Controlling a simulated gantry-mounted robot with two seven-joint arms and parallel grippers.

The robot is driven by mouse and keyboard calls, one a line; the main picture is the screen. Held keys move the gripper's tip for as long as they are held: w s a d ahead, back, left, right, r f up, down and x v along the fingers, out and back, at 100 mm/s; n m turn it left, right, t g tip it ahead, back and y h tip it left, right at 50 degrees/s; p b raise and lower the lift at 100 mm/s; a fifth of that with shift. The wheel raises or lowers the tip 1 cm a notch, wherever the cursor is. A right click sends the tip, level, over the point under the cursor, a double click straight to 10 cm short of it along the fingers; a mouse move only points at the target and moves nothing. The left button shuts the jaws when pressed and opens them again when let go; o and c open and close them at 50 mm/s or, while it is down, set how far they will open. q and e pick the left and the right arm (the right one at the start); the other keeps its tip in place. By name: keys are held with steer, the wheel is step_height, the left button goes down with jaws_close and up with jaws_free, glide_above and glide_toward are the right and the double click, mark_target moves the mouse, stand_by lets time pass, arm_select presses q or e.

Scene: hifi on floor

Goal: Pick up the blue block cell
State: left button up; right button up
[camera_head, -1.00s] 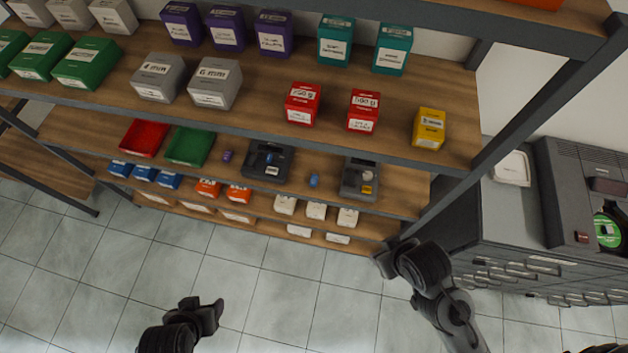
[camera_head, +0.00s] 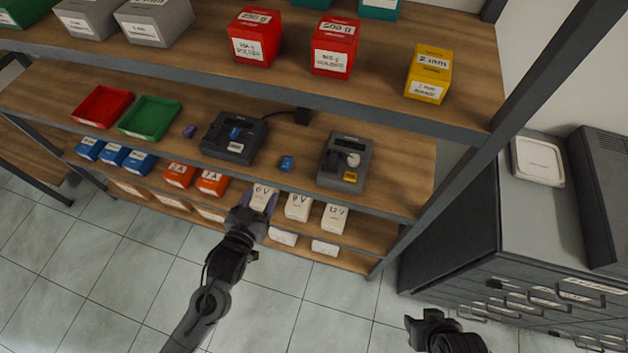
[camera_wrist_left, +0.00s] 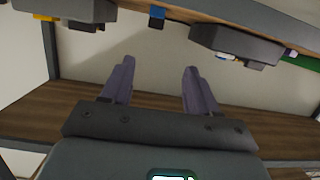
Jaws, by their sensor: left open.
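The small blue block cell (camera_head: 286,163) lies on the middle shelf between two dark devices. It also shows at the top of the left wrist view (camera_wrist_left: 157,17). A similar blue piece (camera_head: 235,133) sits on the left device (camera_head: 232,148). My left gripper (camera_head: 259,198) is in front of the shelf edge, below and slightly left of the block cell, near the white boxes. In the left wrist view its purple fingers (camera_wrist_left: 158,75) are spread with nothing between them. My right gripper (camera_head: 432,326) is low at the right, over the floor, away from the shelf; its jaw state is unclear.
The right device (camera_head: 345,162) stands right of the block cell. A purple piece (camera_head: 189,131), a green tray (camera_head: 150,117) and a red tray (camera_head: 102,106) are to the left. The upper shelf edge (camera_head: 300,105) overhangs behind. A grey cabinet (camera_head: 520,230) stands at the right.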

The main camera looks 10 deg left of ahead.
arm_select(q)
steer(key=b, duration=0.5)
glide_toward(285, 168)
steer(key=v, duration=0.2)
steer(key=shift+m+t+h, duration=0.3)
steer(key=shift+m, duration=0.1)
steer(key=w, duration=0.2)
steer(key=w+f, duration=0.1)
steer(key=w, duration=0.1)
steer(key=w+b, duration=0.1)
steer(key=w, duration=0.1)
steer(key=shift+f, duration=0.25)
steer(key=shift+w+d+f, duration=0.1)
steer(key=shift+w+f, duration=0.05)
steer(key=shift+w, duration=0.35)
steer(key=shift+w+d+f+b, duration=0.15)
steer(key=shift+w+d+b, duration=0.05)
steer(key=shift+w, duration=0.9)
steer(key=shift+w+d+f+b, duration=0.1)
steer(key=shift+w+d+b, duration=0.15)
steer(key=shift+w, duration=0.8)
arm_select(e)
step_height(285, 168, down, 9)
steer(key=shift+s+d, duration=0.15)
steer(key=shift+d, duration=0.1)
arm_select(q)
steer(key=c, duration=1.1)
arm_select(e)
steer(key=shift+a, duration=0.1)
